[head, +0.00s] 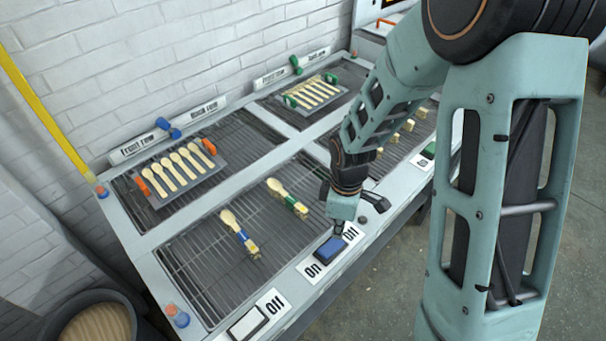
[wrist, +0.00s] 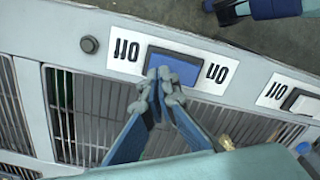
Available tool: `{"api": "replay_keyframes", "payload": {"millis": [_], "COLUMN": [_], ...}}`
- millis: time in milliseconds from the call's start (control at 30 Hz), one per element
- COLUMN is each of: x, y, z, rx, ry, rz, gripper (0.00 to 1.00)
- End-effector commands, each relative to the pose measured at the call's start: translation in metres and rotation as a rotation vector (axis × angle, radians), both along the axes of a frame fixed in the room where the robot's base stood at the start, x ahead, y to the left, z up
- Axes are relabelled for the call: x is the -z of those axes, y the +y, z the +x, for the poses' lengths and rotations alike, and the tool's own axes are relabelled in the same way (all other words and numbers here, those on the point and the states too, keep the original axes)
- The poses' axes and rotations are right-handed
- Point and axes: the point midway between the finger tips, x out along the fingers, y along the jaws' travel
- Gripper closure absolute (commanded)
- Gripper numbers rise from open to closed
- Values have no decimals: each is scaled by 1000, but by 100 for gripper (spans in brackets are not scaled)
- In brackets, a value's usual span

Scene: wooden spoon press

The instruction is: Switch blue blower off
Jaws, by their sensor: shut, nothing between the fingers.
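The blue rocker switch (head: 330,249) sits on a white label plate on the front rail of the bench. In the head view "On" is printed at its left end and "Off" at its right end. The blue switch also shows in the wrist view (wrist: 172,65), upside down. My gripper (head: 338,228) is shut and empty, pointing down at the switch. In the wrist view the closed fingertips (wrist: 160,82) overlap the near edge of the switch, around its middle to left. I cannot tell whether they touch it, or which end is pressed down.
A white switch (head: 247,322) with its own label lies further left on the rail. Beside the rail, a spoon with a blue band (head: 238,231) and one with a green band (head: 287,198) lie on the grille. A tray of spoons (head: 180,171) lies behind. A dark bin (head: 92,318) stands at lower left.

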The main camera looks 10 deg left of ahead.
Motion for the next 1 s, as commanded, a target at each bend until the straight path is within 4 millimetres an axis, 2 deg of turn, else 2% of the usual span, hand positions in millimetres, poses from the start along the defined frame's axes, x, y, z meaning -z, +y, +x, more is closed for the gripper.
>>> {"api": "replay_keyframes", "payload": {"millis": [33,467,1000], "x": [-8,-41,-41], "y": [0,0,0], "z": [0,0,1], "rx": [1,1,2], "ry": [-1,0,-1], "rz": [0,0,0], "gripper": [100,100,100]}}
